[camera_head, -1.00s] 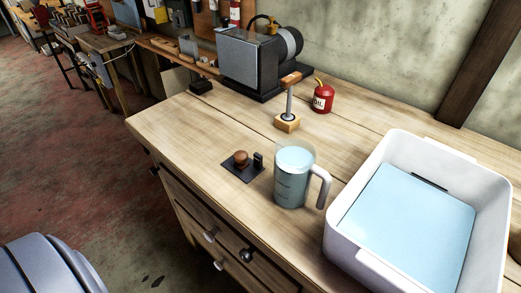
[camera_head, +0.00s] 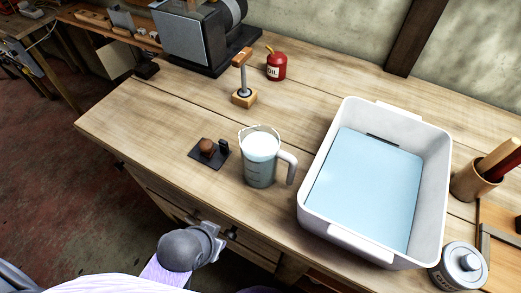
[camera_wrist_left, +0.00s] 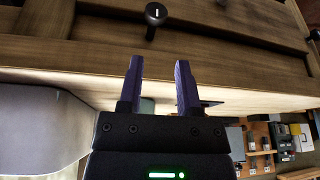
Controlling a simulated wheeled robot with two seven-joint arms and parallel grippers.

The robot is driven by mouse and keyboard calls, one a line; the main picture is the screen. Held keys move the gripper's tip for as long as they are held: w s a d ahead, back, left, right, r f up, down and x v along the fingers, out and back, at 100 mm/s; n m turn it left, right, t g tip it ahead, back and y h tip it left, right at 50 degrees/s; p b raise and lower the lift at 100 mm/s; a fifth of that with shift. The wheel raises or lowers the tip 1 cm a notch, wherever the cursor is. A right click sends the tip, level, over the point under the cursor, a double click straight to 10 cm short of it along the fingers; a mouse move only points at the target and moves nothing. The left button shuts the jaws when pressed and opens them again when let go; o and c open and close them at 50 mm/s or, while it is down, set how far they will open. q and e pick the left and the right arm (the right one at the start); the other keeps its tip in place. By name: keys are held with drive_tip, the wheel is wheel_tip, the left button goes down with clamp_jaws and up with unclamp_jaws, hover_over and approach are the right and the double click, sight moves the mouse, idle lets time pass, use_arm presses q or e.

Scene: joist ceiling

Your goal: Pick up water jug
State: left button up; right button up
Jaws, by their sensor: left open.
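The water jug (camera_head: 260,158) is a clear measuring jug with bluish water and a white handle on its right side. It stands upright on the wooden workbench (camera_head: 140,107), left of the white basin. My left arm enters at the bottom of the head view, with its hand low in front of the bench drawers, apart from the jug. In the left wrist view my left gripper (camera_wrist_left: 160,82) is open, its two dark fingers pointing toward the bench front. A small greyish patch shows between the fingers; I cannot tell what it is. My right gripper is not in view.
The white basin (camera_head: 328,226) of water stands close right of the jug. A dark plate with a brown knob (camera_head: 207,146) lies left of it. A wooden-handled tamper (camera_head: 243,95) and red oil can (camera_head: 276,68) stand behind. Drawer knobs (camera_wrist_left: 155,13) protrude from the bench front.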

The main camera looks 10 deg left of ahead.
use_arm(q)
drive_tip(key=w+d+r+t+h, duration=0.1)
drive_tip(key=w+d+r+t, duration=0.2)
drive_tip(key=r, duration=0.4)
drive_tip(key=m+t+h, duration=0.3)
drive_tip(key=t+h, duration=0.1)
drive_tip(key=h, duration=0.1)
approach(290, 170)
drive_tip(key=f, duration=0.1)
drive_tip(key=shift+t, duration=0.4)
drive_tip(key=b+x, duration=0.1)
drive_tip(key=x, duration=0.9)
drive_tip(key=shift+d+b, duration=0.25)
drive_tip(key=shift+b, duration=0.1)
drive_tip(key=shift+w+d, duration=0.1)
drive_tip(key=shift+w, duration=0.1)
clamp_jaws()
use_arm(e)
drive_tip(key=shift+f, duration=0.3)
